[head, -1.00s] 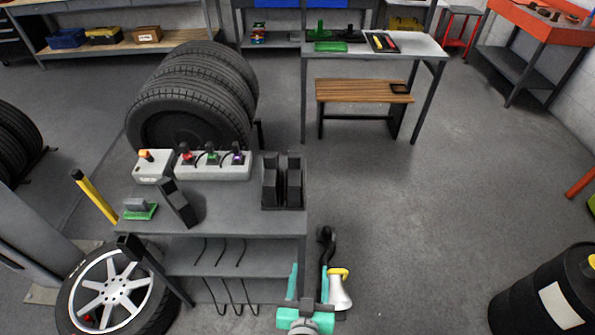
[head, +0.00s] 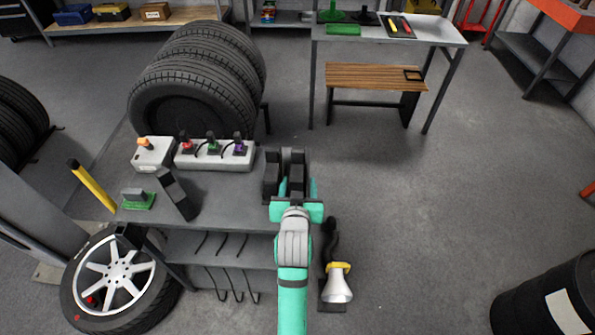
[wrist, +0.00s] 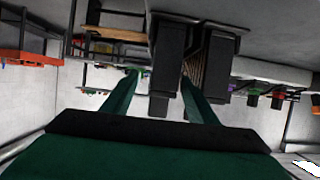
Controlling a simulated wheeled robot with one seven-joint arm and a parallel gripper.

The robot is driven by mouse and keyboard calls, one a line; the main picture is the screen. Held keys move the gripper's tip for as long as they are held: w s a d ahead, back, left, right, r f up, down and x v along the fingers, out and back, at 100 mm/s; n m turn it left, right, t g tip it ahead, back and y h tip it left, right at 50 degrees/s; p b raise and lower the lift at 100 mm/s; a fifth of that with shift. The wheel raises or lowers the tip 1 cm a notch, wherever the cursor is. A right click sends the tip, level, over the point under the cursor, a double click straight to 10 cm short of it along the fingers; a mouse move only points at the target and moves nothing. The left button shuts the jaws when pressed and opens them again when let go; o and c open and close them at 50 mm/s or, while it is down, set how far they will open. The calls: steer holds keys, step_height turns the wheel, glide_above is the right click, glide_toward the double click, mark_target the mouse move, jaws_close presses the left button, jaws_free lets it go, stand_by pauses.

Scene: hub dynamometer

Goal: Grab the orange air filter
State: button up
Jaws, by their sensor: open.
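I cannot make out an orange air filter for certain in either view. My gripper (head: 294,190) is open at the front right of the grey workbench, in front of two upright black blocks (head: 286,165). In the wrist view, which looks upside down, my gripper (wrist: 159,77) has its green fingers on either side of one black block (wrist: 167,60). One finger reaches into the gap between the blocks. Contact is not clear. A brownish ribbed surface (wrist: 196,68) shows in that gap; I cannot tell what it is.
A box with an orange knob (head: 151,152) and a strip with coloured plugs (head: 213,154) stand on the workbench (head: 225,204). A tilted black device (head: 178,194) stands near its front. Tyres (head: 195,85) stand behind. A white and yellow horn-shaped object (head: 337,283) is right of my arm.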

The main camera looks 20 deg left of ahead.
mark_target(298, 169)
steer(key=shift+x, duration=1.2)
steer(key=x, duration=0.4)
steer(key=shift+a+r, duration=0.25)
steer(key=shift+r, duration=0.1)
steer(key=shift+w+a+f, duration=0.15)
steer(key=shift+w+f, duration=0.1)
steer(key=shift+w, duration=0.3)
steer(key=shift+c, duration=0.7)
steer(key=c, duration=1.1)
steer(key=shift+c, duration=0.2)
steer(key=shift+r, duration=0.1)
